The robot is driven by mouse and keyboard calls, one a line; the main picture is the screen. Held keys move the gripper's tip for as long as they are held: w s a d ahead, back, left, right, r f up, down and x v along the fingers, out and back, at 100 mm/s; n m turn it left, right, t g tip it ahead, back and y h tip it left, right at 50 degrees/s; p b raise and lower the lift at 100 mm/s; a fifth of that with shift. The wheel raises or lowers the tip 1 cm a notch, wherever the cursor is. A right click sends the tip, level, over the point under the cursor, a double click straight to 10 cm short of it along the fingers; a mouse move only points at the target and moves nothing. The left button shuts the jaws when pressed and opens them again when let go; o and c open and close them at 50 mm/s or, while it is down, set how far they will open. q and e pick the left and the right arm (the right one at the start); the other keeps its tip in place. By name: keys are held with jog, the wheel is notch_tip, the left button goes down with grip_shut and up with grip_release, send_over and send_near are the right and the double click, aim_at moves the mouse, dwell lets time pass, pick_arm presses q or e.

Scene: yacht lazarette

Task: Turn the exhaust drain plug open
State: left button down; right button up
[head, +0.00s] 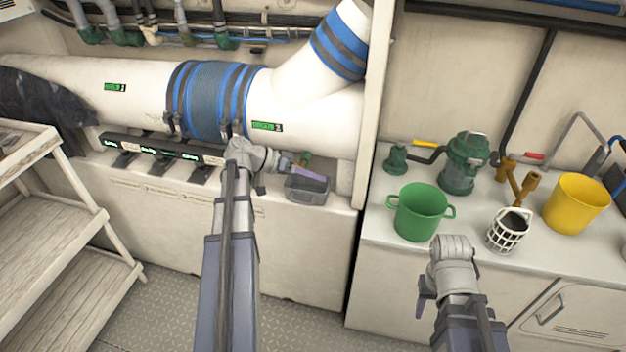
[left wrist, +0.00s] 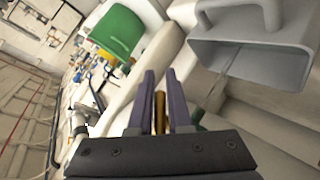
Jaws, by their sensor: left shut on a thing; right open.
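The exhaust drain plug shows as a narrow brass piece (left wrist: 160,112) between the two purple fingers of my left gripper (left wrist: 162,92) in the left wrist view. My left gripper (head: 308,172) is shut on it, under the white exhaust pipe (head: 325,120). In the head view, a small green and brass fitting (head: 303,158) shows just above the fingers; the plug itself is mostly hidden there. A grey bin (head: 306,196) sits just below the fingers, and it shows at upper right in the left wrist view (left wrist: 250,55). My right gripper (head: 424,296) is open and empty, in front of the right counter.
The right counter holds a green pot (head: 421,214), a green strainer housing (head: 463,165), a white basket (head: 507,232) and a yellow bucket (head: 576,204). A white upright (head: 376,100) divides the pipe area from this counter. Wooden shelves (head: 60,215) stand at left.

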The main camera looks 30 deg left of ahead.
pick_arm(q)
jog(key=shift+w+a+r, duration=0.1)
jog(key=shift+w+r, duration=0.15)
jog(key=shift+w, duration=0.05)
jog(key=c, duration=0.9)
grip_release()
jog(key=shift+s+f, duration=0.1)
jog(key=p+v, duration=0.3)
jog(key=v, duration=0.4)
jog(key=shift+s+a+r+p, duration=0.2)
jog(key=shift+p, duration=0.15)
